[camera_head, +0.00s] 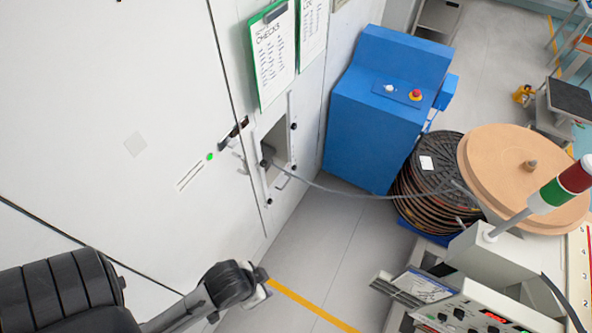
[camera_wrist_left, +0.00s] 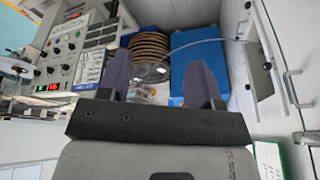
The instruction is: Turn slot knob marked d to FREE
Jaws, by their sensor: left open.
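The knob marked d cannot be picked out, as no letter is readable. Small black knobs (camera_head: 265,163) sit on the rails around an opening in the white wall, and dark knobs (camera_head: 459,313) sit on a control panel at the lower right. The left wrist view shows a panel with knobs (camera_wrist_left: 71,47) at the upper left and wall fittings at the right. My left gripper (camera_wrist_left: 160,78) is open, with nothing between its fingers. In the head view its arm comes in from the lower left, and the wrist end is below the wall opening, apart from it. My right gripper is not in view.
A grey cable (camera_head: 350,193) runs from the wall opening (camera_head: 276,145) to the stacked reels (camera_head: 432,165). A blue cabinet (camera_head: 375,110) with a red button stands behind. A green clipboard (camera_head: 272,55) hangs on the wall. The grey floor (camera_head: 315,250) between wall and panel is clear.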

